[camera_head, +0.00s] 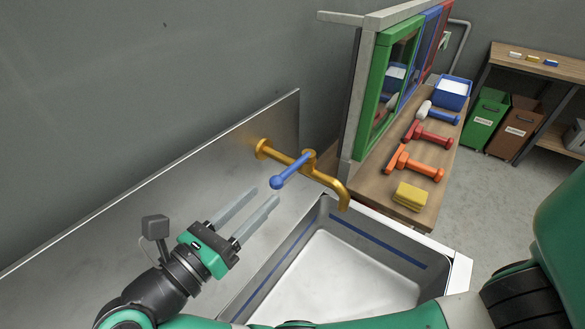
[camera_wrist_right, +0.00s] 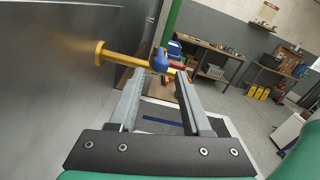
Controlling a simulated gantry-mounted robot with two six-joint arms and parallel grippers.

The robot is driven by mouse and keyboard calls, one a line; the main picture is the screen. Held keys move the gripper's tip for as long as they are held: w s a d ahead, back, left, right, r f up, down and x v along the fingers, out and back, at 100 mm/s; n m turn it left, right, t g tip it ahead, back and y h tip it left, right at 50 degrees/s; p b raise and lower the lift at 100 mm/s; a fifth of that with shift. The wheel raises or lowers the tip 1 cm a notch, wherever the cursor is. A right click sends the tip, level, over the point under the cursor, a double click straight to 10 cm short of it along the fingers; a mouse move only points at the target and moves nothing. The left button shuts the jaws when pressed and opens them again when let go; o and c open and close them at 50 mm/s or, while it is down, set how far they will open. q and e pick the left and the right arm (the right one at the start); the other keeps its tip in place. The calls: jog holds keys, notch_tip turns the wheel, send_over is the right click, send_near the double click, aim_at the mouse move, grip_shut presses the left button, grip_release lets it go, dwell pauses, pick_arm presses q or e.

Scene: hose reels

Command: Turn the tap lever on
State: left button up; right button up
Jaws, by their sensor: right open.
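A brass tap (camera_head: 331,183) comes out of the metal back panel, its spout curving down over the sink (camera_head: 330,262). Its blue lever (camera_head: 292,170) ends in a round knob and points left and toward me in the head view. My right gripper (camera_head: 263,196) is open and empty, with its two long fingers pointing at the lever knob from just short of it. In the right wrist view the blue knob (camera_wrist_right: 159,61) shows just beyond and between the fingertips (camera_wrist_right: 161,74), and the brass tap pipe (camera_wrist_right: 123,55) runs to the left. My left gripper is not in view.
A green-framed panel (camera_head: 385,90) stands behind the tap. The metal panel (camera_head: 180,200) lies close on the gripper's left.

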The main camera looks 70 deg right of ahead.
jog(key=d+p, duration=0.1)
jog(key=d+r+p, duration=0.1)
jog(key=p, duration=0.1)
jog(key=shift+s+r, duration=0.1)
jog(key=shift+s, duration=0.3)
send_near(310, 151)
jog(key=x, duration=0.4)
jog(key=shift+d+b, duration=0.1)
jog(key=shift+b, duration=0.25)
grip_shut()
jog(key=shift+r, duration=0.1)
dwell(0.4)
